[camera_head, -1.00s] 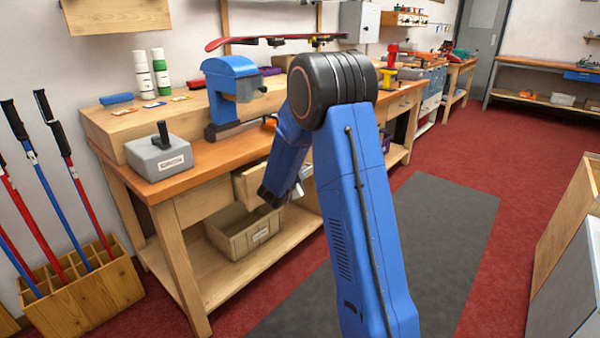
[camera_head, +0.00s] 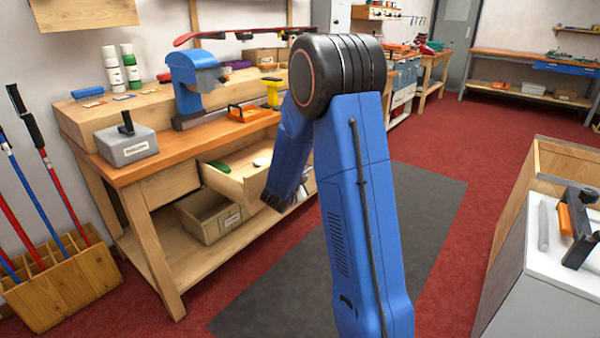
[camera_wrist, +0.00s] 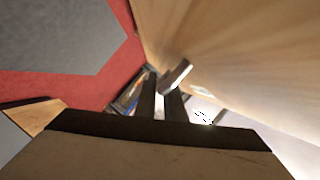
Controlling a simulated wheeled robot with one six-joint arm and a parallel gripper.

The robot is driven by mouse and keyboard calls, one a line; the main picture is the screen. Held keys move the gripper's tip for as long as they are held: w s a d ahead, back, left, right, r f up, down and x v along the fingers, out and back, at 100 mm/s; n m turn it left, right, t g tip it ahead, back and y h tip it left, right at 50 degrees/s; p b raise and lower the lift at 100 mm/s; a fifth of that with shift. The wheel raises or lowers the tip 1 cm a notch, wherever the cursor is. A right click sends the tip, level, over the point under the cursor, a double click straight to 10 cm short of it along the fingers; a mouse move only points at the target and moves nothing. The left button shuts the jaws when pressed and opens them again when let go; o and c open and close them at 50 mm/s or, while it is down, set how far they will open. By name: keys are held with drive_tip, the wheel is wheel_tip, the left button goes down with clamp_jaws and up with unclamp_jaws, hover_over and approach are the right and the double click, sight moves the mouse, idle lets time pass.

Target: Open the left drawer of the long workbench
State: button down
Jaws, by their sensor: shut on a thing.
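The long workbench (camera_head: 150,168) stands at the left with an orange-brown top. Its wooden drawer (camera_head: 226,185) is pulled out, and its inside shows in the head view, with a green thing (camera_head: 219,166) and a pale thing (camera_head: 262,161) in it. My gripper (camera_head: 282,203) is at the drawer's front, partly hidden by my blue arm. In the wrist view, the dark fingers (camera_wrist: 160,95) are shut on a metallic drawer handle (camera_wrist: 178,75) against the wooden front. The exact contact is hard to see.
An open bin (camera_head: 206,222) sits on the shelf below the drawer. A grey block (camera_head: 127,148) and a blue machine (camera_head: 195,85) stand on the bench. A pole holder (camera_head: 62,290) is at left. A white-topped cabinet (camera_head: 530,240) is at right. The grey mat (camera_head: 430,205) is clear.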

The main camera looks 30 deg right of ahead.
drive_tip(key=shift+s+d, duration=0.1)
drive_tip(key=shift+s, duration=0.15)
drive_tip(key=shift+f, duration=0.1)
drive_tip(key=c, duration=2.1)
unclamp_jaws()
drive_tip(key=v, duration=1.7)
drive_tip(key=shift+s, duration=0.15)
